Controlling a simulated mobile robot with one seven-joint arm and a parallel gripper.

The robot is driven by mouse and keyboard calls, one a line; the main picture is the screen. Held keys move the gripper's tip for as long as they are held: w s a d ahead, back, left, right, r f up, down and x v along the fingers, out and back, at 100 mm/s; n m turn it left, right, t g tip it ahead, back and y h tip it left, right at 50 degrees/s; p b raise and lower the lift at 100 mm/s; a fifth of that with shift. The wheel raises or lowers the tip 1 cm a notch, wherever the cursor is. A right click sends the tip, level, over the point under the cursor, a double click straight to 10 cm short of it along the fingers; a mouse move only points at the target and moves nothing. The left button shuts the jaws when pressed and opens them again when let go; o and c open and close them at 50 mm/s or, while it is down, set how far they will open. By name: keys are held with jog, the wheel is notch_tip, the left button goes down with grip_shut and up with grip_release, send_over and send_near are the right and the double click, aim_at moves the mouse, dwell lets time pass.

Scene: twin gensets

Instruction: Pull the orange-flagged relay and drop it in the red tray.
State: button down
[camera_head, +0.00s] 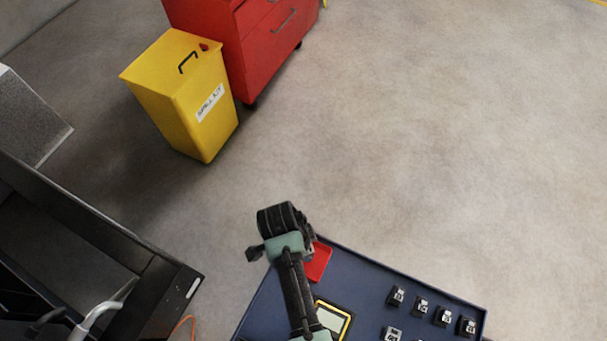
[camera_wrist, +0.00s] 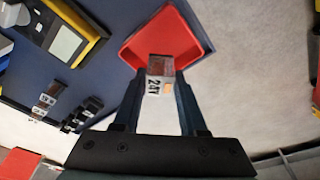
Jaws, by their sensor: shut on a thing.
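My gripper (camera_wrist: 158,92) is shut on a relay (camera_wrist: 160,72) with a clear brownish top and a white side marked "24V". A small orange patch shows beside the label. The red tray (camera_wrist: 150,38) lies just beyond the fingertips in the wrist view, and the relay overlaps its near edge there. How high the relay is above it I cannot tell. In the head view the red tray (camera_head: 321,263) is partly hidden by my arm, and the fingertips and relay are hidden.
The dark blue bench top (camera_head: 365,273) carries a yellow-edged meter (camera_head: 333,318) and several other relays (camera_head: 421,305). A yellow spill kit bin (camera_head: 185,95) and a red cabinet (camera_head: 262,40) stand on the floor beyond. The floor on the right is clear.

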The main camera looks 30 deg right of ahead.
jog(key=shift+c, duration=1.9)
grip_release()
jog(key=shift+r, duration=0.1)
notch_tip(320, 180, up, 13)
jog(key=a+b, duration=0.1)
jog(key=a, duration=0.1)
jog(key=w+r+n+t+b, duration=0.2)
jog(key=w+r+n+t, duration=0.4)
jog(key=w+r, duration=0.5)
jog(key=w+a+r+n+t, duration=0.2)
jog(key=w+r+t, duration=0.2)
jog(key=r, duration=0.4)
jog(key=w+a+r+n+t, duration=0.15)
jog(key=w+r+t, duration=0.25)
jog(key=r, duration=0.5)
jog(key=s+a+r+n+t+b, duration=0.1)
jog(key=s+a+r+n+t, duration=0.2)
jog(key=r, duration=0.6)
jog(key=r+n+t, duration=0.3)
jog(key=r+t, duration=0.1)
jog(key=r, duration=0.5)
jog(key=s+a+r+n+t+y+b, duration=0.1)
jog(key=s+r+n+t, duration=0.3)
jog(key=s+r, duration=0.6)
notch_tip(320, 180, up, 3)
jog(key=a+t+y, duration=0.1)
jog(key=t, duration=0.1)
jog(key=shift+s+t, duration=0.3)
